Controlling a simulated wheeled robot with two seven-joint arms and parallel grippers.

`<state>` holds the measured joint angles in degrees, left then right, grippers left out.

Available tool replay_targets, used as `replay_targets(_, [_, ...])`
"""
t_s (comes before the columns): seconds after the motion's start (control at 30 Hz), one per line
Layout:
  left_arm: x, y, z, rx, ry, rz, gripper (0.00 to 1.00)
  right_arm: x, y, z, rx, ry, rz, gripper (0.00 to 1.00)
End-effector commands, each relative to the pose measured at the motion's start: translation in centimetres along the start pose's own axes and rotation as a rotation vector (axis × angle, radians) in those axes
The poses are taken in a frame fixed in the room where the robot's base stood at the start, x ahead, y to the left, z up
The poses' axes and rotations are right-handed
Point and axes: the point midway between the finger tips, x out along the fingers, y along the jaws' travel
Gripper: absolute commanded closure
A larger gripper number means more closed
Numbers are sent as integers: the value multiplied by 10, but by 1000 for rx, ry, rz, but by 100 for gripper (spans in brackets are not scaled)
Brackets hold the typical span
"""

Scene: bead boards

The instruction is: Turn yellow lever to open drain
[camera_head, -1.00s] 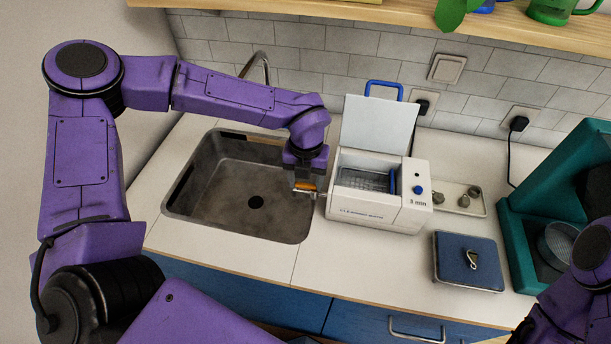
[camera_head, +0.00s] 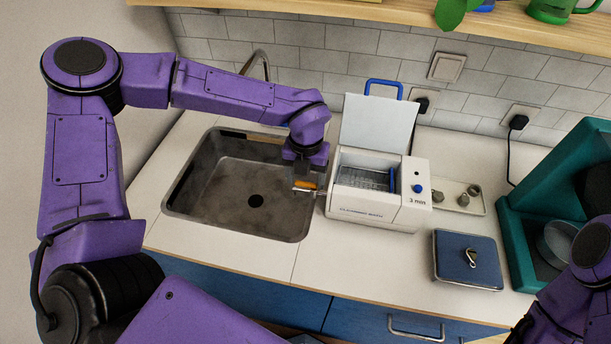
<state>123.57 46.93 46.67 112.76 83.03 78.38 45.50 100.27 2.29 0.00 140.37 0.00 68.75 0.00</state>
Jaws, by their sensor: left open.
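The yellow lever (camera_head: 307,185) shows as a small yellow-orange piece at the left side of the white cleaning bath (camera_head: 375,212), near the sink's right rim. My left gripper (camera_head: 307,188) points down at the lever, with its fingers around or right beside it; I cannot tell whether they touch. The left gripper is open. The bath's lid is up, and a wire basket (camera_head: 362,178) sits inside. A thin metal spout (camera_head: 320,193) shows beside the lever. Of my right arm, only a purple part shows at the lower right; its gripper is out of view.
The sink (camera_head: 225,190) with its drain hole is left of the bath. A tray with small metal parts (camera_head: 474,207), a blue square pad (camera_head: 467,260) and a teal machine (camera_head: 530,220) stand to the right. The counter in front of the bath is clear.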

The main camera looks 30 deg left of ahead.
Motion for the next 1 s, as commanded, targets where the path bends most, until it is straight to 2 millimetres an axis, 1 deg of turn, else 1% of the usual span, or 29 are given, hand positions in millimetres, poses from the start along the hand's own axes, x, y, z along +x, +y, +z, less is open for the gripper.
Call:
replay_targets(0.07, [-12,0,1,0,-5,-3,30,5,0,2,0,0,0,57])
replay_targets(0.3, [-68,0,2,-1,-6,-3,30,18,-2,7,0,0,0,57])
replay_targets(0.43, [-90,0,1,1,-5,-3,30,21,-2,9,0,0,0,57])
replay_targets(0.5, [-97,0,1,-1,-3,-3,30,21,-2,9,0,0,0,57])
replay_targets(0.6, [-101,0,1,1,-2,-3,30,21,-2,9,0,0,0,57])
replay_targets(1.0, [-100,0,1,1,-2,-2,30,21,-2,9,0,0,0,57])
